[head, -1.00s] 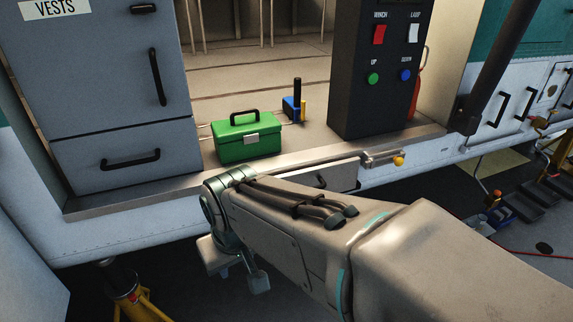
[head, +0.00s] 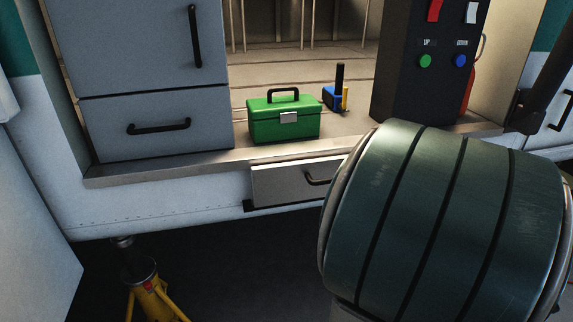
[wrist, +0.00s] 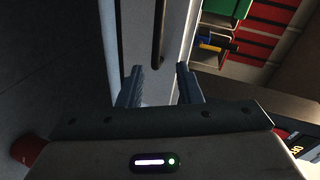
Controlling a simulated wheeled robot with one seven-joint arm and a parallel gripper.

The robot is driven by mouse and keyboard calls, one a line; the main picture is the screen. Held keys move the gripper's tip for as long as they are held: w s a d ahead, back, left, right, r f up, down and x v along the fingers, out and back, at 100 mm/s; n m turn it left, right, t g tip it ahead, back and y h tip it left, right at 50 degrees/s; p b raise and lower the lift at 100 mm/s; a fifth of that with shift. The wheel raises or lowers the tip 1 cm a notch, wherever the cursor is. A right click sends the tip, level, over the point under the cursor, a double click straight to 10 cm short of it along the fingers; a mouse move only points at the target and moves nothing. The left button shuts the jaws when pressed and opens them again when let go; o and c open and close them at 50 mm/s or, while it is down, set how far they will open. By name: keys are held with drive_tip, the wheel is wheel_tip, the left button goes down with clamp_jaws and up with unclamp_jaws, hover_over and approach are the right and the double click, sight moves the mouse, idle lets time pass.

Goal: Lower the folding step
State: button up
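The folding step (head: 275,184) appears to be the pale grey panel under the doorway sill, upright against the hull. Its dark bar handle (head: 318,181) shows beside my arm, which hides the panel's right end. In the wrist view the panel (wrist: 137,30) runs up the picture with the black handle (wrist: 158,35) along it. My gripper (wrist: 158,80) is open, its two blue-grey fingers apart, pointing at the panel. The handle's near end lies between the fingertips in the picture; contact cannot be told. The gripper is hidden in the head view.
A green toolbox (head: 284,120) stands on the cabin floor above the sill (head: 170,168). A black control box (head: 412,95) is at right, a grey cabinet (head: 150,60) at left. A yellow jack stand (head: 148,298) is below left. The floor under the step looks clear.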

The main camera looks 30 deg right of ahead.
drive_tip(key=shift+m+t+y, duration=0.5)
drive_tip(key=shift+m+t, duration=0.1)
drive_tip(key=shift+m, duration=0.1)
drive_tip(key=p+x, duration=0.1)
drive_tip(key=x, duration=0.3)
drive_tip(key=p+x, duration=0.2)
drive_tip(key=x, duration=0.2)
drive_tip(key=f+p+x, duration=0.1)
drive_tip(key=x, duration=0.3)
drive_tip(key=shift+w+d+f+p, duration=0.1)
drive_tip(key=shift+d+f+p, duration=0.05)
drive_tip(key=shift+d+p, duration=0.15)
clamp_jaws()
